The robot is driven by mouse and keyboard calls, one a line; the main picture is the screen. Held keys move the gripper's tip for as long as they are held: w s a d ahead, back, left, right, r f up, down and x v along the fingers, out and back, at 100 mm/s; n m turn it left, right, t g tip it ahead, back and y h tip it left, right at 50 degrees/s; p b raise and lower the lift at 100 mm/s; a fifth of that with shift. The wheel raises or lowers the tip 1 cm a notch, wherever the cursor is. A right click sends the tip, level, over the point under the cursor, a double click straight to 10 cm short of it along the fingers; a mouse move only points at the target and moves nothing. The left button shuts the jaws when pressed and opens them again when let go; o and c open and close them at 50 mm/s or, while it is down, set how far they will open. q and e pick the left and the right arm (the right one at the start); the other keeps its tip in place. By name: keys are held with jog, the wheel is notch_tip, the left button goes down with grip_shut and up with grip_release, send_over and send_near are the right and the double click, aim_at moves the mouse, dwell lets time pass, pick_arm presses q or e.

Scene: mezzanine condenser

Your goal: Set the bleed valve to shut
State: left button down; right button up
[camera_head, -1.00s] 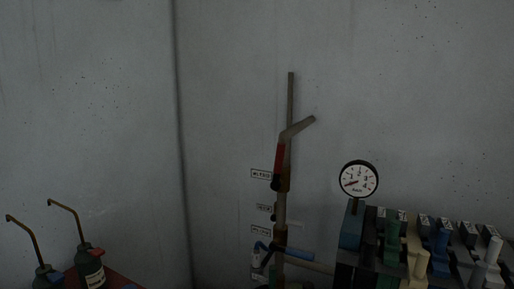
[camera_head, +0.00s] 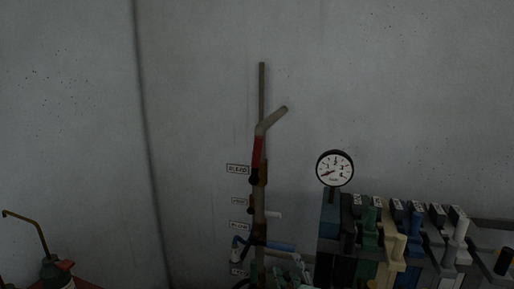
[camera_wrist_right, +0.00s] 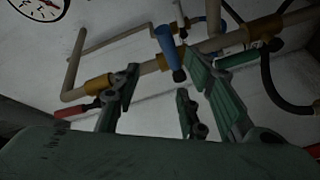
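The bleed valve's red lever (camera_head: 258,152) points nearly straight up along the thin vertical pipe in the head view. The BLEED label (camera_head: 237,169) is left of its pivot. A bent grey spout (camera_head: 273,119) rises just above. My right gripper (camera_head: 287,270) shows small and dark at the bottom of the head view, below the red lever and apart from it. In the right wrist view its green fingers (camera_wrist_right: 172,85) are spread and hold nothing. A red handle (camera_wrist_right: 77,109) shows beyond the left finger. My left gripper is not in view.
A blue lever (camera_head: 266,244) sits lower on the pipe, close to my right gripper; a blue handle (camera_wrist_right: 169,46) shows beyond the fingers in the wrist view. A pressure gauge (camera_head: 334,168) and a bank of coloured levers (camera_head: 398,246) stand to the right. An oil can (camera_head: 56,272) is lower left.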

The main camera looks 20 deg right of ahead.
aim_at(261, 147)
jog(key=w+a+r+n+t+y, duration=0.1)
jog(key=w+a+r+n+y, duration=0.2)
jog(key=r+n, duration=0.45)
jog(key=a+r+n+y, duration=0.3)
jog(key=r+n+y, duration=0.3)
jog(key=r, duration=0.2)
jog(key=w+a+r+n+t+y, duration=0.1)
jog(key=w+a+r+n+y, duration=0.2)
jog(key=r+n, duration=0.4)
jog(key=w+d+r+n+g+h+p, duration=0.2)
jog(key=w+d+r+n+g+h, duration=0.15)
jog(key=d+r+n, duration=0.45)
jog(key=shift+y, duration=0.25)
jog(key=p+x, duration=0.1)
jog(key=x, duration=0.3)
jog(key=a+p+x, duration=0.1)
jog(key=x, duration=0.1)
jog(key=shift+w+a+r+p, duration=0.1)
jog(key=shift+a+r+p, duration=0.1)
jog(key=shift+r+p, duration=0.15)
jog(key=shift+w+a+f, duration=0.15)
jog(key=shift+w+a, duration=0.1)
jog(key=shift+w, duration=0.35)
jog(key=shift+c, duration=0.3)
grip_shut()
